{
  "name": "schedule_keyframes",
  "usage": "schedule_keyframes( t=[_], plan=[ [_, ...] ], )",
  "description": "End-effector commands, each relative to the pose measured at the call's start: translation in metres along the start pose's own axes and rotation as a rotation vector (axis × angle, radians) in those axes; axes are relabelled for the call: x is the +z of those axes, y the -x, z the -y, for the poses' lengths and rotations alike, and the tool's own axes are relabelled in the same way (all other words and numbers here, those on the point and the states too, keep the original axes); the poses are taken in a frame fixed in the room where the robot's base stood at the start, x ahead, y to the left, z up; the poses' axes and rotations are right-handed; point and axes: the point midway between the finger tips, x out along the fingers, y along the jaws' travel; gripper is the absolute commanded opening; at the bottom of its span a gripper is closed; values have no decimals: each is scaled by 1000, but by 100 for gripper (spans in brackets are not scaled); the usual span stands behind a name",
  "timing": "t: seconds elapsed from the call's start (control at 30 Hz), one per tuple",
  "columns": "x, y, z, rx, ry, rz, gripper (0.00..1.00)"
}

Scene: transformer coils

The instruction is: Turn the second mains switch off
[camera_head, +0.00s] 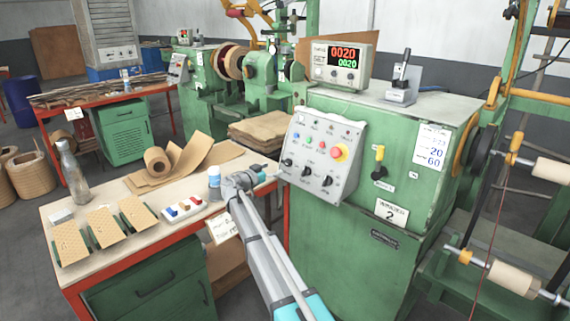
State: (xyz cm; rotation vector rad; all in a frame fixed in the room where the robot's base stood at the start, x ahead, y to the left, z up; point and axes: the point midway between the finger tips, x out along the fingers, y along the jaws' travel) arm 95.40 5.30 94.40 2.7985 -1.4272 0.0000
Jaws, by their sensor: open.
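The green winding machine (372,265) with a "2" placard stands right of centre. Its sloped grey control panel (318,190) carries small coloured buttons, a red emergency button on a yellow base (340,152) and a row of black rotary knobs, with a middle knob (308,170) and a right knob (327,181). No readable label shows which one is the mains switch. My gripper (271,170) is open, just left of the panel and apart from the knobs; its fingertips are small in view.
A second green machine (205,92) stands behind. Coil frames stand at right.

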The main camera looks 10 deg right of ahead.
Motion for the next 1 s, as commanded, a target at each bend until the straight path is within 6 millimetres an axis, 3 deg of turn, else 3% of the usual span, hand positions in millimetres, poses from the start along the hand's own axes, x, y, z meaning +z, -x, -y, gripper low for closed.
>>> schedule_keyframes(
  t=[0.2, 0.43, 0.93, 1.0],
  plan=[
    [0, -35, 1, 1, 0, 0, 94],
    [0, -60, 1, 0, 0, 0, 94],
    [0, -68, 1, -2, 0, 0, 94],
    [0, -68, 1, -2, 0, 0, 83]
  ],
)
